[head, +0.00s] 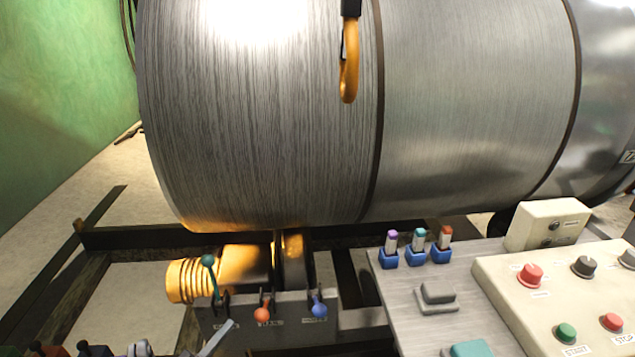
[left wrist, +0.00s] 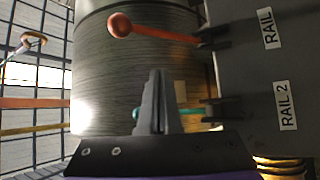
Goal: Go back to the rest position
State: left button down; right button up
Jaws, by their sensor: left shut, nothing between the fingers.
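My left gripper (left wrist: 157,76) shows in the left wrist view with its two dark fingers together and nothing between them. In the head view, a slim grey part of my left gripper (head: 228,325) shows at the bottom, close to the lever box. In the left wrist view the fingers stand in front of a teal-knobbed lever (left wrist: 180,114) and hide part of it. I cannot tell whether they touch it. My right gripper is in neither view.
The dark lever box (head: 290,328) carries teal, orange (head: 262,314) and blue (head: 320,310) knobbed levers. A control panel (head: 490,268) with buttons and switches stands at right. A large metal cylinder (head: 260,130) fills the background, with an orange hook (head: 348,80) hanging before it.

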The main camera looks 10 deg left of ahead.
pick_arm(q)
jog(key=s+d+f+m+g, duration=0.1)
jog(key=s+d+m+g, duration=0.15)
jog(key=d+g, duration=0.4)
jog(key=s+d+f+m+g, duration=0.1)
jog(key=s+d+m+g, duration=0.2)
jog(key=d, duration=0.6)
jog(key=s+a+m+g+y, duration=0.25)
jog(key=s+y, duration=0.25)
jog(key=s, duration=0.4)
jog(key=s+a+m+g+y, duration=0.1)
jog(key=s+m+g+y, duration=0.15)
jog(key=s+y, duration=0.45)
notch_tip(320, 180, up, 24)
jog(key=h+p, duration=0.2)
jog(key=p, duration=1.9)
jog(key=shift+f+n+t, duration=0.25)
jog(key=shift+n+t, duration=0.1)
jog(key=shift+t, duration=0.1)
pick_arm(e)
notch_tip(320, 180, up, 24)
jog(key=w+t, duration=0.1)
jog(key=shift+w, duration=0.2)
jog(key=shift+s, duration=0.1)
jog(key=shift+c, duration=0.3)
